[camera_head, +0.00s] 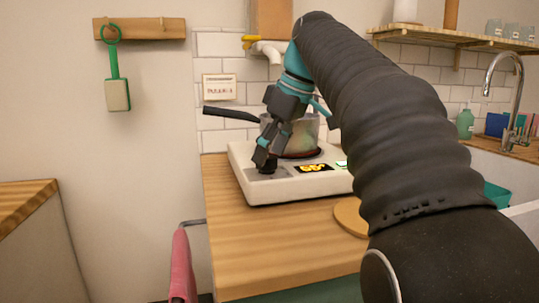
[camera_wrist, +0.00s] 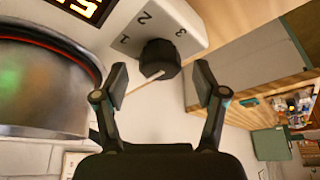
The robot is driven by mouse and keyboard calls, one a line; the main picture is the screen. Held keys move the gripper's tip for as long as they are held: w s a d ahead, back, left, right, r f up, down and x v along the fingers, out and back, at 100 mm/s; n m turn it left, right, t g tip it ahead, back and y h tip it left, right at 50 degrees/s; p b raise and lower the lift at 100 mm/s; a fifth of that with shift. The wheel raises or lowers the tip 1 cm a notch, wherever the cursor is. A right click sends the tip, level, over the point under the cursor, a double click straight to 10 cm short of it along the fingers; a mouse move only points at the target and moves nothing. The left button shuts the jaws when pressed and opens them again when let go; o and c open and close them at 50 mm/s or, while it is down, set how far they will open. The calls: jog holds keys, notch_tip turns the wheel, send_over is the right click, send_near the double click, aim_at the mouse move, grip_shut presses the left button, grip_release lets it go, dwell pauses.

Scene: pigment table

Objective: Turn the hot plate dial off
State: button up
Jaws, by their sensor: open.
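The white hot plate (camera_head: 300,188) stands on the wooden counter, with a lit orange display (camera_head: 313,168). A pot (camera_head: 304,130) with a dark handle sits on its burner, which glows red; the pot fills the left of the wrist view (camera_wrist: 45,85). The black dial (camera_wrist: 160,60) is on the hot plate, with the marks 1, 2 and 3 around it. A thin pale line runs from the dial toward the left finger. My gripper (camera_wrist: 160,82) is open, one finger on each side of the dial with gaps between. In the head view my gripper (camera_head: 266,160) is over the hot plate's left front.
A sink with a tap (camera_head: 515,95) is at the right. A pink cloth (camera_head: 183,265) hangs at the counter's left side.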

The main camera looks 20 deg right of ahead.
jog(key=v, duration=0.6)
jog(key=shift+r, duration=0.1)
dwell(0.4)
